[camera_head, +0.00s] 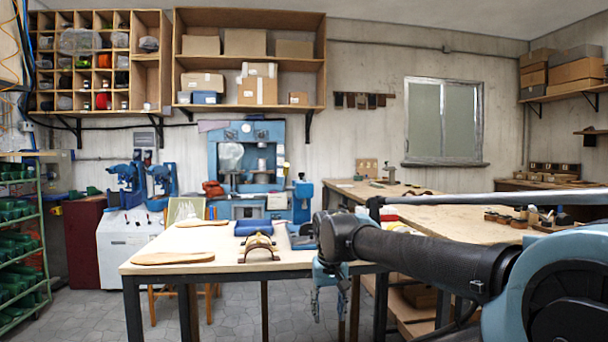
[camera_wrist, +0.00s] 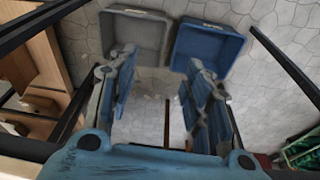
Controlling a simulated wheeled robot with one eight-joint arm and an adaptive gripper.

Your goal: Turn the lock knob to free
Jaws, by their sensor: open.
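No lock knob can be made out in either view. My gripper (camera_head: 329,292) hangs pointing down at the front right edge of the near workbench (camera_head: 222,262). In the wrist view, my gripper (camera_wrist: 161,62) has its two blue-grey fingers spread apart with nothing between them. A blue machine (camera_head: 246,135) stands against the back wall, well away from my gripper; its small controls are too small to tell apart.
The bench holds sole-shaped pieces (camera_head: 172,258), a strapped sandal form (camera_head: 258,247) and a blue block (camera_head: 253,228). A grey bin (camera_wrist: 134,38) and a blue bin (camera_wrist: 208,45) lie below my gripper. A green rack (camera_head: 43,235) stands at left. Grey floor (camera_head: 285,310) shows under the bench.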

